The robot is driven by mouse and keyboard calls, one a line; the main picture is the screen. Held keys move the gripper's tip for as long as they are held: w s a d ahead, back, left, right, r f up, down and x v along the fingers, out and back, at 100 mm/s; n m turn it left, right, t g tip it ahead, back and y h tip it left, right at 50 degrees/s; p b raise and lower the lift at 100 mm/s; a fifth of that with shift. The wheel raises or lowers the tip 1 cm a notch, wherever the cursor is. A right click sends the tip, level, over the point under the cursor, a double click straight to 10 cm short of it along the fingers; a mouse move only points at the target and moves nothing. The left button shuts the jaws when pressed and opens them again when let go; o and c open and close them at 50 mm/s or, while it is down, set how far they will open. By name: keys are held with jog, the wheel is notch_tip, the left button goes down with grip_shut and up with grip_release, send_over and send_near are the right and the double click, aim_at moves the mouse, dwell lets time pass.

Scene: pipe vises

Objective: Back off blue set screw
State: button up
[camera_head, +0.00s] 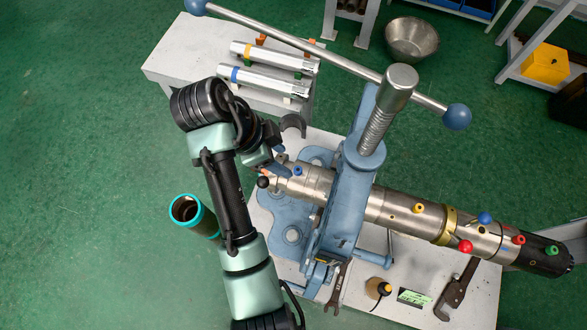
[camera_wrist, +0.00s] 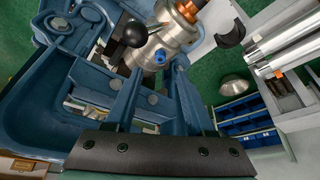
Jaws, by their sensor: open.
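A small blue set screw (camera_head: 297,171) stands on the left end of the metal tool (camera_head: 390,207), which is clamped in the blue pipe vise (camera_head: 350,190). A larger blue-topped screw (camera_head: 485,217) stands farther right along the same tool. My gripper (camera_head: 283,169) is beside the tool's left end, close to the small screw. In the wrist view my gripper (camera_wrist: 157,74) is open, and the blue set screw (camera_wrist: 160,57) shows beyond and between its two fingertips. It looks apart from both fingers, though the exact gap is hard to judge.
A black ball knob (camera_head: 262,182) sticks out at the tool's left end, close to my fingers; it also shows in the wrist view (camera_wrist: 135,34). The vise's long handle (camera_head: 320,50) crosses above. Yellow, red and green screws lie along the tool. A wrench (camera_head: 338,287) lies on the table.

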aim_at(297, 170)
jog(key=b+x, duration=0.3)
jog(key=x, duration=0.1)
jog(key=shift+f, duration=0.3)
jog(key=shift+p+x, duration=0.4)
jog(key=shift+x, duration=0.85)
jog(key=shift+d, duration=0.1)
grip_shut()
